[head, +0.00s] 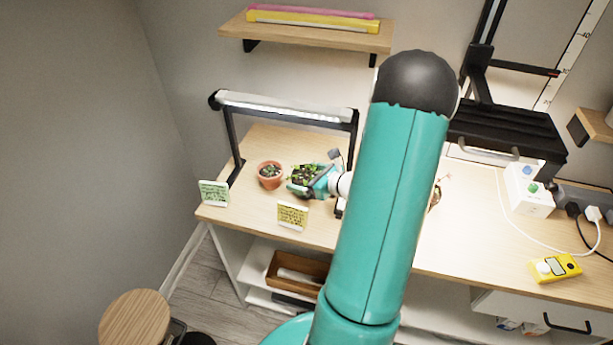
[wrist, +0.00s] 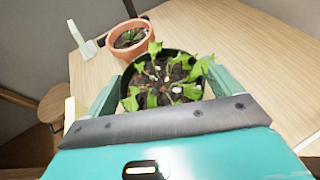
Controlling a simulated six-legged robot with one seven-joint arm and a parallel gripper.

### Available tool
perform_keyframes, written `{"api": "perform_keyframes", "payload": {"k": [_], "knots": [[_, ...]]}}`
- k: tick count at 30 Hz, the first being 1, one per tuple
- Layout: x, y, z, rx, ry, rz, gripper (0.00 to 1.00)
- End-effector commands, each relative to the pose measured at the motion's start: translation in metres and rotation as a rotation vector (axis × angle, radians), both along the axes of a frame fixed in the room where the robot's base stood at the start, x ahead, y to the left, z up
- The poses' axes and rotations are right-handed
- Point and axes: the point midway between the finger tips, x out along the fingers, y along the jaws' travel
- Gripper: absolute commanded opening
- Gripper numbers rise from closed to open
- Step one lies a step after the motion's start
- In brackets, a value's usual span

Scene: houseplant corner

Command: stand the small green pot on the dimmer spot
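The small green pot (wrist: 184,54) has a dark green rim, dark soil and bright leafy shoots. In the wrist view it sits between the two fingers of my gripper (wrist: 163,85), which press close on both its sides. In the head view its leaves (head: 303,173) show under the lamp bar, beside my gripper (head: 316,185). My gripper hides much of the pot's side, and I cannot tell if its base touches the table. I cannot tell which spot is the dimmer one; a green card (head: 214,193) and a yellow card (head: 292,215) stand at the table's front edge.
A terracotta pot (head: 269,177) with a small plant stands just left of the green pot. A lamp bar (head: 285,108) on black posts spans above. A black lamp (head: 505,130), white box (head: 528,190) and yellow meter (head: 556,268) are at right. My arm hides the table's middle.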

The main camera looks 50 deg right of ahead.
Motion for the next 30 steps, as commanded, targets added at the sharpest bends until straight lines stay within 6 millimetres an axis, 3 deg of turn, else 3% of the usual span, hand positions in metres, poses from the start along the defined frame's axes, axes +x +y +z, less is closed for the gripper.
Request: {"api": "perform_keyframes", "payload": {"k": [8,21,30], "knots": [[-0.007,-0.002,0.006,-0.002,0.001,-0.001,0.9],[-0.088,-0.009,0.04,-0.002,0.0,-0.002,0.9],[-0.109,-0.01,0.049,0.001,0.0,0.002,0.9]]}}
